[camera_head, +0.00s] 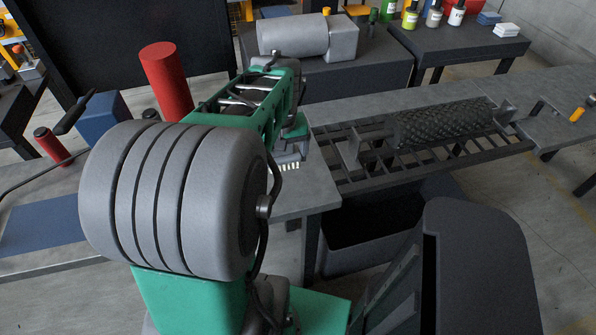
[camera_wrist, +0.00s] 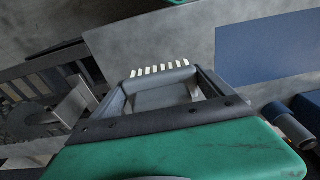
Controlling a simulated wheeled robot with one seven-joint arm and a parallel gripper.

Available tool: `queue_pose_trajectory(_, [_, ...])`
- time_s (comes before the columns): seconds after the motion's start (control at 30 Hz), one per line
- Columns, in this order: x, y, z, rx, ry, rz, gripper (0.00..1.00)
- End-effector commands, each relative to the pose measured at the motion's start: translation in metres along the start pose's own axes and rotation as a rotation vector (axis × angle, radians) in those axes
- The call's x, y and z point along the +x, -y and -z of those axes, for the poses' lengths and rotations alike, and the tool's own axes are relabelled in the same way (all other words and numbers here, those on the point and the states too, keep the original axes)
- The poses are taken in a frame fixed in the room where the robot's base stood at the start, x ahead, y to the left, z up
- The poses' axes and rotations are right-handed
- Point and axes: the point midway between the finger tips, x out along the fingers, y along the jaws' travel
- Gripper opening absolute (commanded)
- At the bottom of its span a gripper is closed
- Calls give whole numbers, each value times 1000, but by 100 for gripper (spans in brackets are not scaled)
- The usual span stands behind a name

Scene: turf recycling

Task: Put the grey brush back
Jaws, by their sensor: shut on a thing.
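The grey brush (camera_wrist: 165,80) is between the dark fingers of my gripper (camera_wrist: 160,95) in the wrist view, with a row of pale bristles along its far side. In the head view my gripper (camera_head: 292,150) is shut on it, and the brush's pale bristles (camera_head: 289,168) point down over the grey table, beside the grating. My arm hides most of the brush body there. I cannot tell whether the bristles touch the tabletop.
A dark ribbed roller (camera_head: 445,123) lies over the slatted grating (camera_head: 420,158) to the right. A blue mat (camera_head: 45,219) lies at the left; a red cylinder (camera_head: 166,80) and blue box (camera_head: 103,117) stand behind. A dark bin (camera_head: 365,240) sits below the grating. Bare tabletop (camera_head: 308,202) shows near my gripper.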

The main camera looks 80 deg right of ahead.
Motion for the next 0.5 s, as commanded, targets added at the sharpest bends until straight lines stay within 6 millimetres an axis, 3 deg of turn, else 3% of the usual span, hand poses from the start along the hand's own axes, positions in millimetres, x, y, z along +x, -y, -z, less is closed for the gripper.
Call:
queue_pose_trajectory(0.1, [29,-22,2,3,5,2,53])
queue_pose_trajectory(0.2, [44,-35,4,2,2,1,53])
queue_pose_trajectory(0.37, [62,-49,6,2,2,1,53])
queue_pose_trajectory(0.5, [87,-48,3,-1,2,1,53])
